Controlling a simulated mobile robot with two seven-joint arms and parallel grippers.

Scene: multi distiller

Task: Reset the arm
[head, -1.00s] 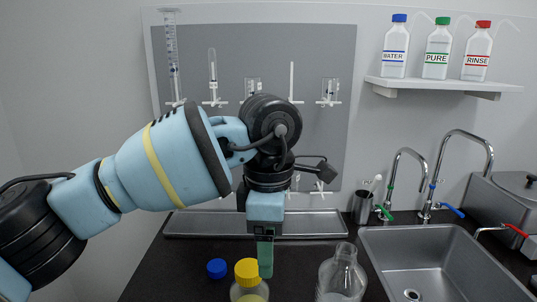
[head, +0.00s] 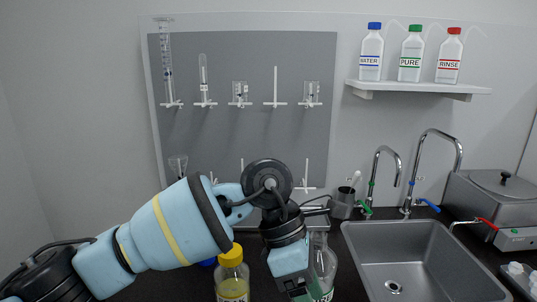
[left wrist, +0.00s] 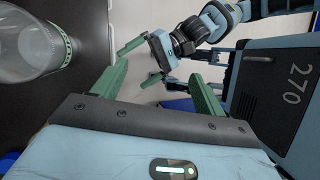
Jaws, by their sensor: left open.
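My left arm reaches in from the left in the head view. Its gripper (head: 300,288) is low in the picture, pointing down, in front of a clear glass bottle (head: 324,262). In the left wrist view the green fingers of my left gripper (left wrist: 160,73) are spread apart with nothing between them. The glass bottle (left wrist: 38,42) lies to their left there, apart from them. My right gripper (left wrist: 141,63) shows beyond, with its green fingers apart and empty. It is not in the head view.
A yellow-capped bottle (head: 232,278) stands left of the left gripper, with a blue cap (head: 208,262) behind the arm. A sink (head: 420,262) with taps is at right. Labelled bottles stand on a wall shelf (head: 420,87). Glassware hangs on a grey board (head: 240,130).

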